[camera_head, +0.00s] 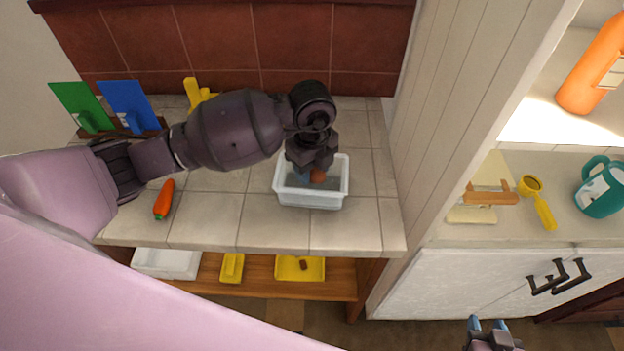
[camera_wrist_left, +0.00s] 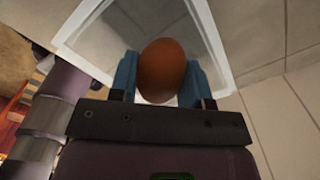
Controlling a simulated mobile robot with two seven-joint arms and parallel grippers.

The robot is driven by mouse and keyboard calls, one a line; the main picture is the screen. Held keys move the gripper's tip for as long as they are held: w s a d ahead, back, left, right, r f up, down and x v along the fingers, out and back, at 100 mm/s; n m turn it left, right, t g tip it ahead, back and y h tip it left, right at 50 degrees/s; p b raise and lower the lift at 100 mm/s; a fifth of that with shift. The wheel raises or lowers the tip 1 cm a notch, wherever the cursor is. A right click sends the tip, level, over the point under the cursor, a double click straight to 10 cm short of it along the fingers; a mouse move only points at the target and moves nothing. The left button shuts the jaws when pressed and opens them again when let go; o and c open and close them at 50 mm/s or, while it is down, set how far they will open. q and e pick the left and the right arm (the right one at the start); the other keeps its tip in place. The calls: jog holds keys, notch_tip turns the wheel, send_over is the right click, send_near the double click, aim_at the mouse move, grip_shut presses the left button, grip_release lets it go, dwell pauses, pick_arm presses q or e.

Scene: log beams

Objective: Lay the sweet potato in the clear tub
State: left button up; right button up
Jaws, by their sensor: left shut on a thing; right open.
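The clear tub (camera_head: 311,200) stands on the tiled counter, with its pale rim also in the left wrist view (camera_wrist_left: 215,50). My left gripper (camera_head: 308,176) points down into the tub's opening. It is shut on the sweet potato (camera_head: 317,176), a brown-orange rounded thing. In the left wrist view the sweet potato (camera_wrist_left: 162,70) sits between the two blue fingers, over the tub's opening. I cannot tell whether it touches the tub floor. My right gripper (camera_head: 488,325) is open and empty at the bottom edge of the head view, low in front of the white cabinet.
A carrot (camera_head: 164,199) lies on the counter left of the tub. Green (camera_head: 82,106) and blue (camera_head: 128,104) boards stand at the back left. A wooden wall (camera_head: 425,120) rises right of the tub.

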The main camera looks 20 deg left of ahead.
aim_at(312, 182)
pick_arm(q)
jog(key=shift+f, duration=2.2)
jog(key=shift+f, duration=0.2)
jog(key=o, duration=0.7)
jog(key=shift+r, duration=6.2)
jog(key=shift+s, duration=0.1)
